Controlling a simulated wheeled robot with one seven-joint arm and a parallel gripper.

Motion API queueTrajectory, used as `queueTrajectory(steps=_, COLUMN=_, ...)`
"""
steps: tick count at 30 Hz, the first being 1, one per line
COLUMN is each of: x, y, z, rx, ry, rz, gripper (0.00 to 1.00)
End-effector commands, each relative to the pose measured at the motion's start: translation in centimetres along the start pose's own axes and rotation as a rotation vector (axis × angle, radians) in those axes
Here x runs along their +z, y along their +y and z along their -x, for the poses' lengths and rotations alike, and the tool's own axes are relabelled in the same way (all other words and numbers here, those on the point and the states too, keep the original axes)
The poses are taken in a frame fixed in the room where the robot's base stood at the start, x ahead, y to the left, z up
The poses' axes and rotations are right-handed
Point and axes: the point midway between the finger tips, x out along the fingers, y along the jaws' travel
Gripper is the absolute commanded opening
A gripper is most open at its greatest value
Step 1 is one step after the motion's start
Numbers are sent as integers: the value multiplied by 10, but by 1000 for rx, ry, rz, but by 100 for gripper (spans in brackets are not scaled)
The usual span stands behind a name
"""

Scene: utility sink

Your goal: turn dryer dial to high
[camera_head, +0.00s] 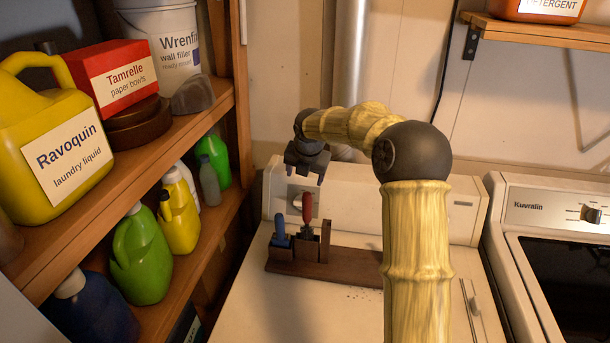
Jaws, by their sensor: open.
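A white machine (330,315) stands in front of me with a raised back panel (355,200). A pale dial (297,193) shows in part on the left of that panel, behind a red-handled tool. My gripper (305,179) is open and points down just above and in front of this dial. No contact between them can be made out. A second white machine marked Kuvralin (520,235) stands at the right, with a dial with a dark knob (591,213). I cannot tell from labels which machine is the dryer. The dial's setting is too small to read.
A dark wooden rack (345,268) on the machine top holds the red-handled tool (307,207) and a blue-handled tool (281,234), close below my gripper. Wooden shelves (185,125) with bottles and boxes rise at the left. A wall shelf (540,32) is at upper right.

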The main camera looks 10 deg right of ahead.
Motion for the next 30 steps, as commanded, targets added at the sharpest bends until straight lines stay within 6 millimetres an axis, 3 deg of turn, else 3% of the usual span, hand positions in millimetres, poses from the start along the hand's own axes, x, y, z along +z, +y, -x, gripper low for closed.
queueTrajectory(steps=6, x=0, y=3, z=1, rx=-7, ry=2, rz=7, gripper=70)
queueTrajectory(steps=18, x=-10, y=28, z=12, rx=-134, ry=8, rz=128, gripper=70)
queueTrajectory(steps=30, x=-8, y=21, z=7, rx=-152, ry=2, rz=131, gripper=70)
